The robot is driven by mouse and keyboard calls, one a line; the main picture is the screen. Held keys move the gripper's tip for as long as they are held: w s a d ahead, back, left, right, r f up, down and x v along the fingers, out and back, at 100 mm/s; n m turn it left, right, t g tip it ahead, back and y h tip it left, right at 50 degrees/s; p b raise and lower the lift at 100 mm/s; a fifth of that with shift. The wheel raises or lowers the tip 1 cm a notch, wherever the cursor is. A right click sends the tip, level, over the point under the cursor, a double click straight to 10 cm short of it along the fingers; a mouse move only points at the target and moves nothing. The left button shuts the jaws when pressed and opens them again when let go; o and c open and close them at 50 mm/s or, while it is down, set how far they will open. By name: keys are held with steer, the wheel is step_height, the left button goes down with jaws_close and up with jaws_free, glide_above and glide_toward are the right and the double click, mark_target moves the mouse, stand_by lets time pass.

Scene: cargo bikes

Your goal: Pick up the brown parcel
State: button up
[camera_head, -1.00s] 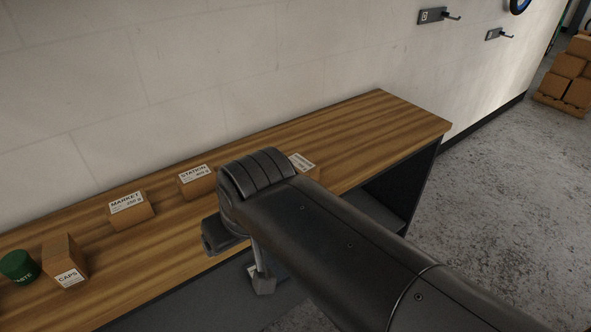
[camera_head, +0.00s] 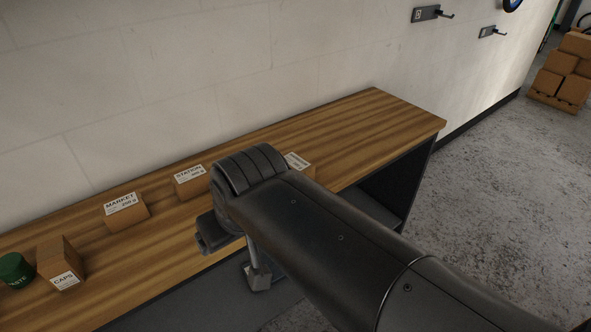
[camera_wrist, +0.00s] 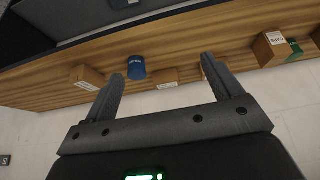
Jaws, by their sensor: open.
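Several brown cardboard parcels stand along the wooden bench; which one is meant I cannot tell. In the head view these are the MARKET parcel (camera_head: 127,211), the STATION parcel (camera_head: 191,184), the CAPS box (camera_head: 62,262) and a labelled parcel (camera_head: 298,165) partly behind my arm. In the wrist view, a parcel (camera_wrist: 88,77) lies left of my fingers and another (camera_wrist: 163,80) shows between them. A further parcel (camera_wrist: 205,71) is partly hidden by the right finger. My gripper (camera_wrist: 163,69) is open and empty; the head view shows it at the bench's front edge.
A blue container (camera_wrist: 137,68) stands on the bench between my fingers' lines of sight. A green tin (camera_head: 14,270) is at the far left. The bench's right end (camera_head: 375,120) is clear. The wall (camera_head: 180,70) runs behind. Stacked boxes (camera_head: 562,75) stand far right.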

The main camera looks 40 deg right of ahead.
steer(key=w+d+r+g+h, duration=0.1)
steer(key=w+d+r+g, duration=0.1)
steer(key=w+d, duration=0.5)
steer(key=n+g+y, duration=0.1)
steer(key=g, duration=0.3)
glide_above(296, 162)
steer(key=f, duration=0.9)
steer(key=shift+s+d+f, duration=0.15)
steer(key=shift+d+f, duration=0.1)
steer(key=shift+d, duration=0.05)
step_height(296, 162, down, 5)
steer(key=shift+f, duration=0.15)
steer(key=shift+w+a+f, duration=0.15)
steer(key=shift+f, duration=1.25)
steer(key=shift+w+a+f, duration=0.1)
steer(key=shift+a+f, duration=0.05)
steer(key=shift+f, duration=1.2)
steer(key=shift+c, duration=0.2)
